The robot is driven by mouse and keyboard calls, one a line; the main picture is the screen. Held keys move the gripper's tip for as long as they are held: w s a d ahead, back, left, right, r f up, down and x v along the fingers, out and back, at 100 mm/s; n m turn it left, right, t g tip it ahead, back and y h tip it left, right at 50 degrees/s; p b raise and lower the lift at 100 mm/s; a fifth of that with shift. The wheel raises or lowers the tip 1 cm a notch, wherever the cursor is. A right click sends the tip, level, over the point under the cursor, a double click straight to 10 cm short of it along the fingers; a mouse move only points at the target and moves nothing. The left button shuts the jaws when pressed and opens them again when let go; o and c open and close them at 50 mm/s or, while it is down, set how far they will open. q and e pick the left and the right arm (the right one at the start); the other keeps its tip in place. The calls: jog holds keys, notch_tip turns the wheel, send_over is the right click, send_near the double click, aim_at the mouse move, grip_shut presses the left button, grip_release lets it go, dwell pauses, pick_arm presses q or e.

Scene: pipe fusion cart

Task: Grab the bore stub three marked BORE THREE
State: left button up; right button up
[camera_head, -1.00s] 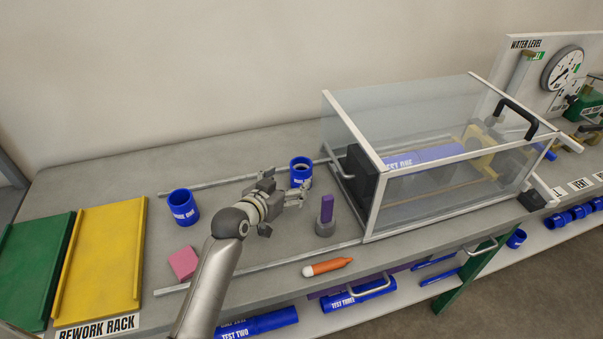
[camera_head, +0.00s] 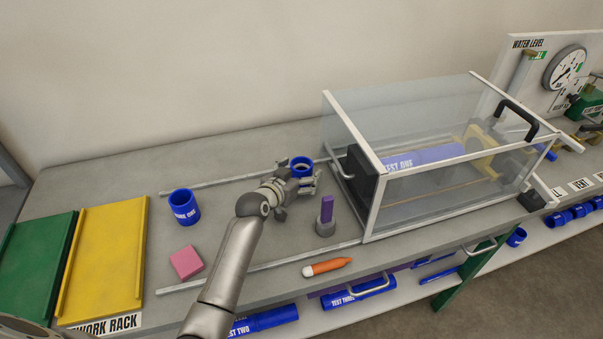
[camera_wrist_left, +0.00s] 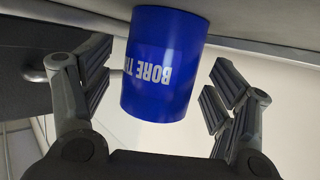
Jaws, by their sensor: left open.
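The bore stub three is a short blue ring (camera_head: 302,166) standing on the grey bench in front of the clear box's left end. In the left wrist view the blue stub (camera_wrist_left: 163,65) shows white lettering "BORE TH", upside down, the rest turned out of sight. My left gripper (camera_head: 304,181) is at the stub, its fingers open on either side. In the left wrist view the open gripper's fingers (camera_wrist_left: 160,90) stand left and right of the stub with a gap on each side. My right gripper is not in view.
Another blue stub (camera_head: 184,207), a pink block (camera_head: 186,262), a grey holder with a purple piece (camera_head: 326,217) and an orange marker (camera_head: 327,267) lie around the arm. The clear box (camera_head: 430,185) stands just right. Metal rails run along the bench.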

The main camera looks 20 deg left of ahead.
pick_arm(q)
jog(key=c, duration=1.1)
